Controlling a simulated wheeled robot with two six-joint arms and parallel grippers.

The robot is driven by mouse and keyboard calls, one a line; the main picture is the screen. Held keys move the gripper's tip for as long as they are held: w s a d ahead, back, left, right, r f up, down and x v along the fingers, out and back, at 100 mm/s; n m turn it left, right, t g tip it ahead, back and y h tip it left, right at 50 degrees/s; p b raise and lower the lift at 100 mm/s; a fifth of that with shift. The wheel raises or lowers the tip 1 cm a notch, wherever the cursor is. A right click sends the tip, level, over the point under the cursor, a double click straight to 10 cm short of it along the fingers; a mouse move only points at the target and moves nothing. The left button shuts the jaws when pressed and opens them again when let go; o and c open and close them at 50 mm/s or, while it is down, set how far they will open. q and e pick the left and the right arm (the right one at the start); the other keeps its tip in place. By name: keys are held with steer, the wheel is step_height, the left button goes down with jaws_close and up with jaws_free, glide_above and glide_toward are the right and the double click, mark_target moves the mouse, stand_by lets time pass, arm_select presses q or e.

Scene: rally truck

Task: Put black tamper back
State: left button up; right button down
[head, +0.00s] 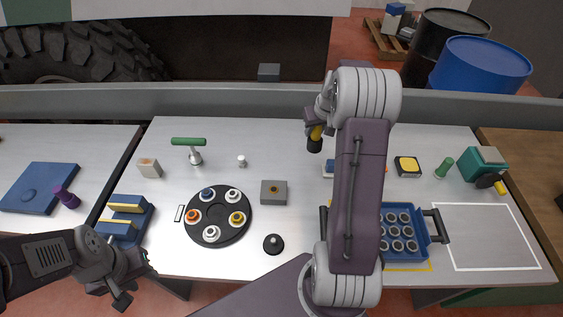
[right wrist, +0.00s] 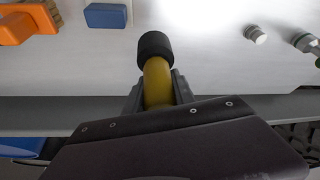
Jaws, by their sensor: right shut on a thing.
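My right gripper (head: 315,127) is shut on a yellow-and-black tool (head: 315,144) over the back of the bench. In the right wrist view, the right gripper (right wrist: 158,92) grips the tool's yellow shaft, and its black cylindrical end (right wrist: 155,46) points away from the jaws. A squat black piece with a round base and small knob (head: 273,244) stands near the bench's front edge. I cannot tell by looks which of these is the black tamper. My left gripper (head: 134,282) is open and empty, low at the front left.
A black round tray (head: 218,235) with several coloured rings lies mid-bench, beside a grey block (head: 273,193). A green T-handled tool (head: 190,148) stands at the back left. A white-outlined area (head: 495,237) is empty.

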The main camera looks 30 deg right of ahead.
steer(key=w+a+f+p, duration=0.1)
steer(key=w+a+f, duration=0.1)
steer(key=a+f, duration=0.1)
steer(key=w+a+f+p, duration=0.1)
steer(key=w+a+f, duration=0.1)
steer(key=a+f, duration=0.1)
steer(key=w+a+f+p, duration=0.2)
steer(key=a+f, duration=0.1)
steer(key=f, duration=0.1)
steer(key=shift+w+a, duration=0.2)
steer(key=shift+w+f, duration=0.1)
steer(key=shift+f+b, duration=0.2)
steer(key=shift+b, duration=0.1)
steer(key=c, duration=1)
jaws_free()
steer(key=shift+c, duration=0.2)
